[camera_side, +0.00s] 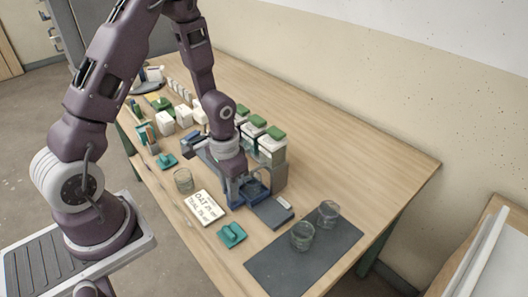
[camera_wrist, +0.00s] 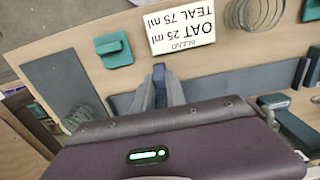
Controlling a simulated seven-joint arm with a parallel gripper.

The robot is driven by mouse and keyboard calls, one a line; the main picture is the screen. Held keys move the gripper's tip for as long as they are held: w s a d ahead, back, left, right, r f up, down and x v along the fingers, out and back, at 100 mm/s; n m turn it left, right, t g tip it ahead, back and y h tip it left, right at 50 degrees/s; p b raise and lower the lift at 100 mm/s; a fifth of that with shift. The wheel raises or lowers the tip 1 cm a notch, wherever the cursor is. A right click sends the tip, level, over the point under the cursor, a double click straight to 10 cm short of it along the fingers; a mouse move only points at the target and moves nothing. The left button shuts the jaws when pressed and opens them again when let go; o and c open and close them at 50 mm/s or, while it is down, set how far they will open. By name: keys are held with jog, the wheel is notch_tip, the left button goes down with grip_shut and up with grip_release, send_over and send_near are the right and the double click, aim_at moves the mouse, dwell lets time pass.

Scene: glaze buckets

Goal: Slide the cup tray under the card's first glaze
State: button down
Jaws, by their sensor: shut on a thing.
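The card (camera_side: 203,207) lies on the table and reads oat 25 ml, teal 75 ml; it shows upside down in the wrist view (camera_wrist: 181,27). The dark blue cup tray (camera_side: 257,188) sits low at the front of the grey bucket stand (camera_side: 279,172). My gripper (camera_side: 234,198) is at the tray's left front, pointing down and shut on what looks like its blue handle, which shows between the fingers in the wrist view (camera_wrist: 160,86). Glaze buckets (camera_side: 271,146) with green tops stand in a row on the stand. Which bucket holds oat is not readable.
Two glass cups (camera_side: 303,236) stand on the dark mat (camera_side: 290,262), and another cup (camera_side: 183,180) stands left of the card. A grey slab (camera_side: 271,211) lies beside the tray. The table's right rear is clear.

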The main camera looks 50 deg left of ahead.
jog(key=c, duration=1.5)
grip_release()
jog(key=shift+o, duration=0.2)
jog(key=shift+r, duration=3.5)
